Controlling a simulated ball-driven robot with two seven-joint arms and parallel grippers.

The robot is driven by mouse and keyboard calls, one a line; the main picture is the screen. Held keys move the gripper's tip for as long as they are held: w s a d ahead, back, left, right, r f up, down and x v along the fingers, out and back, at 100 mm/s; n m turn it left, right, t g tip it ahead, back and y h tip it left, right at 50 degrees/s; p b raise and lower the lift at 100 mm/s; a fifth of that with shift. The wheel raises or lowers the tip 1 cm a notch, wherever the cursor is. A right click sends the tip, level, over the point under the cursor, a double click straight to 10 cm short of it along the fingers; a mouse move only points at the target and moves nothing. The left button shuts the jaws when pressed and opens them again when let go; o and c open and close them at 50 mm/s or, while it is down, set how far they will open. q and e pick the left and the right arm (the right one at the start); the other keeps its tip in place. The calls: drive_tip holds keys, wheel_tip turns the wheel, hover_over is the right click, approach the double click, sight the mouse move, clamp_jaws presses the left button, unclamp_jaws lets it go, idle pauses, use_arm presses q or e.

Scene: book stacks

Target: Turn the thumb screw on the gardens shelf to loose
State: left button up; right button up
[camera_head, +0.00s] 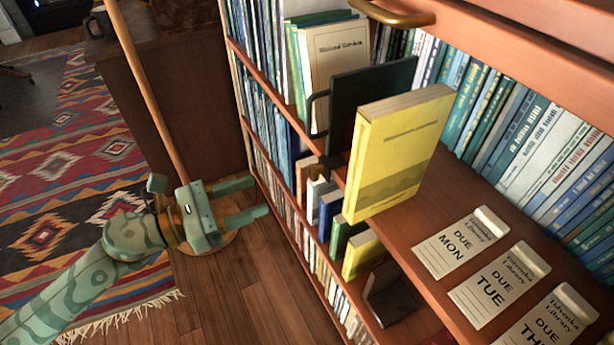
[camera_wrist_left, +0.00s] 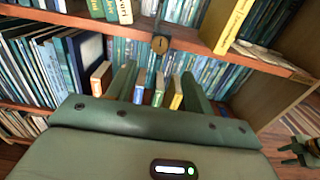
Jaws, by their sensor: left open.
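In the left wrist view a small round brass knob (camera_wrist_left: 160,43), apparently the thumb screw, sits at the front edge of a wooden shelf (camera_wrist_left: 90,24) under a dark stem. Its setting is too small to read. I cannot pick it out in the head view. My left gripper (camera_head: 262,196) is open and empty, out in front of the lower shelves. In the left wrist view its fingers (camera_wrist_left: 160,70) point at the shelves, with the knob above and beyond them, apart from both. A greenish shape (camera_wrist_left: 303,152) at the right edge may be my right gripper; its jaws are unclear.
A yellow book (camera_head: 398,150) stands at the shelf edge beside a dark bookend (camera_head: 365,95). Due-date cards (camera_head: 462,243) lie on the shelf to the right. Several small books (camera_head: 330,210) stand on the shelf below. A wooden pole (camera_head: 150,90) rises behind my left gripper.

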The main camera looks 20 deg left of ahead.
sight(310, 174)
use_arm(q)
drive_tip(key=p+x, duration=0.1)
drive_tip(key=x, duration=0.9)
drive_tip(key=shift+w+d, duration=0.2)
drive_tip(key=shift+w, duration=0.1)
drive_tip(key=shift+w+d, duration=0.25)
drive_tip(key=shift+w, duration=0.05)
use_arm(e)
drive_tip(key=shift+s+d+f+g, duration=0.1)
drive_tip(key=shift+s+d+g, duration=0.2)
drive_tip(key=shift+s+d, duration=0.35)
use_arm(q)
drive_tip(key=c, duration=1)
